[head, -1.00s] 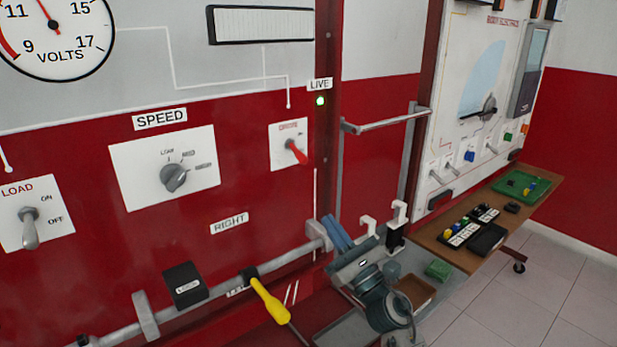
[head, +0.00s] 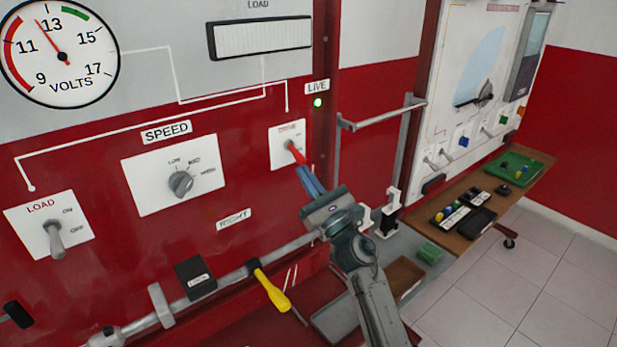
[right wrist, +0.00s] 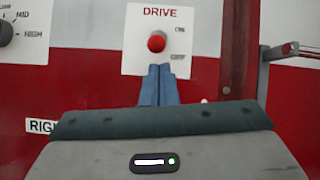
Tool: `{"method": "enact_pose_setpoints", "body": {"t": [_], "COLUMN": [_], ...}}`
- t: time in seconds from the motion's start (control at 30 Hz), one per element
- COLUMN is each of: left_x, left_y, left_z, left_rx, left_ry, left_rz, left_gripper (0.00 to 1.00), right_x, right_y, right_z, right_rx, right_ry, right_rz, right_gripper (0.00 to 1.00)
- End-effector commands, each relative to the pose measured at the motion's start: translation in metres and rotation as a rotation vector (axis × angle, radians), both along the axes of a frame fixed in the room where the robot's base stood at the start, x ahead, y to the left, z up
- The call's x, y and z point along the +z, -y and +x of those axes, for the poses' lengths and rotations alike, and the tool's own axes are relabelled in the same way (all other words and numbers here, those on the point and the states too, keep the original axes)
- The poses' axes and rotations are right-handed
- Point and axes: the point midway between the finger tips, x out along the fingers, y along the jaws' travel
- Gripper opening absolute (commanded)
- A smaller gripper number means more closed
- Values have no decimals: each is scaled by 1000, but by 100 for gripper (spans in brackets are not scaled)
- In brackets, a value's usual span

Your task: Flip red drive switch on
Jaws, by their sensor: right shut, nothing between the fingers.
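The red drive switch (head: 296,153) sits on a white plate (head: 277,152) on the red panel, below and left of the green LIVE lamp. Its lever slants down and to the right in the head view. In the right wrist view its round red end (right wrist: 157,42) shows below the word DRIVE, with ON at its upper right. My right gripper (head: 302,169) is shut and empty, its blue fingers just below the lever's end. In the right wrist view the fingertips (right wrist: 161,67) lie just under the red end; I cannot tell whether they touch. My left gripper is not in view.
The SPEED knob (head: 181,184) and LOAD switch (head: 55,239) are to the left. A grey handle (head: 385,117) juts out to the right. A brown table (head: 458,238) stands farther right.

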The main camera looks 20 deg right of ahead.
Motion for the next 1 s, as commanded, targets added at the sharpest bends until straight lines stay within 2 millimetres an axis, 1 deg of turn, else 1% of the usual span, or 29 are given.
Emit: {"method": "enact_pose_setpoints", "body": {"t": [0.03,0.13,0.5,1.0], "left_x": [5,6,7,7], "left_y": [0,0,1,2], "left_z": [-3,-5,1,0], "left_rx": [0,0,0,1], "left_ry": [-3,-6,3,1], "left_rz": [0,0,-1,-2], "left_gripper": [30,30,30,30], "right_x": [5,6,6,10], "right_y": [0,0,0,0], "right_z": [-1,-2,-3,-3], "right_rx": [0,0,0,0], "right_ry": [0,0,0,0], "right_rz": [0,0,0,0], "right_gripper": [0,0,0,0]}}
